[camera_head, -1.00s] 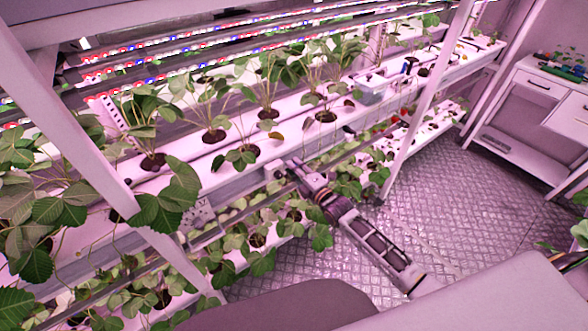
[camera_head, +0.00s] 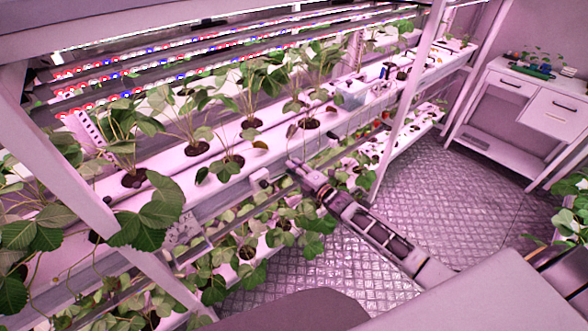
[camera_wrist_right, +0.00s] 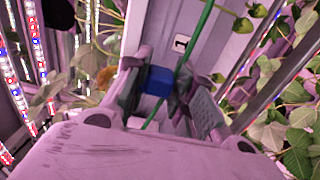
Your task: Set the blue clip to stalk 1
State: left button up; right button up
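The blue clip (camera_wrist_right: 157,81) is between the fingers of my right gripper (camera_wrist_right: 160,88) in the right wrist view, and the fingers close on its sides. A thin green stalk (camera_wrist_right: 197,38) runs down slantwise past the clip's right side. I cannot tell whether the clip is around the stalk or only beside it. A plate marked 1 (camera_wrist_right: 181,43) is behind the stalk. In the head view my right gripper (camera_head: 296,168) is at the front edge of the rack's upper trough (camera_head: 226,186); the clip is too small to make out there. My left gripper is out of view.
Leafy plants grow from several holes in the trough, and more plants (camera_head: 247,250) hang below it. A slanted rack post (camera_head: 408,100) stands right of my right gripper. A white cabinet (camera_head: 552,113) is at the back right. The patterned floor (camera_head: 455,190) between is clear.

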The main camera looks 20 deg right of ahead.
jog(key=o, duration=0.3)
jog(key=v, duration=1.2)
dwell(0.9)
dwell(0.8)
